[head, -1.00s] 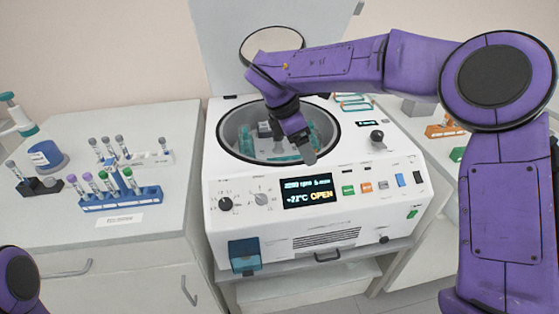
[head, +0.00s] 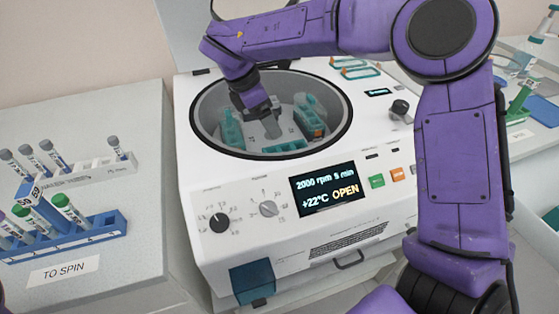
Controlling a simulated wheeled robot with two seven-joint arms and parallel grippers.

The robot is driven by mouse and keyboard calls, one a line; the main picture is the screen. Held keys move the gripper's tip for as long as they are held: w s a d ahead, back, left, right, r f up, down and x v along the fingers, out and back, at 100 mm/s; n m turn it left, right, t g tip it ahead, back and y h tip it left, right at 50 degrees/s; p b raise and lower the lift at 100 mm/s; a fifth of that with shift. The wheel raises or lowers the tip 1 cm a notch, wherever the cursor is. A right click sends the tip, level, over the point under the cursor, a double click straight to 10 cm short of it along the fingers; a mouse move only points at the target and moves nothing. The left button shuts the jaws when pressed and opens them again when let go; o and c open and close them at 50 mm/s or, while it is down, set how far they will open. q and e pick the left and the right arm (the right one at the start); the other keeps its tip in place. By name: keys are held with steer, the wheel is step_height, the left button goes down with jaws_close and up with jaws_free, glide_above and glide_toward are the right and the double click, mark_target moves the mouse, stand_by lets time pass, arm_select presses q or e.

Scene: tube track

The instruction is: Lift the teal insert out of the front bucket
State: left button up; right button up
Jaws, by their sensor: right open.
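The centrifuge (head: 190,180) stands with its lid up, and its display reads OPEN. Inside the round bowl, teal parts show at the left (head: 230,128), at the right (head: 309,112) and at the front. The front teal insert (head: 286,146) lies low near the bowl's front rim and shows only in part. My right gripper (head: 270,130) reaches down into the bowl from above, just behind and a little left of the front insert. It is open, and nothing shows between its fingers. Whether it touches the insert cannot be told. My left gripper is out of view.
The bowl's dark rim (head: 197,130) surrounds my right gripper. A blue tube rack (head: 100,235) marked TO SPIN and a white rack (head: 95,172) stand on the left counter. A blue box (head: 252,282) hangs on the centrifuge's front. Green and other racks stand at the right.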

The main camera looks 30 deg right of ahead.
steer(key=x, duration=0.5)
steer(key=p+x, duration=0.1)
steer(key=x, duration=0.4)
steer(key=shift+w+d+f+p, duration=0.2)
steer(key=shift+d+f+p, duration=0.05)
steer(key=shift+f+p, duration=0.1)
steer(key=c, duration=1.1)
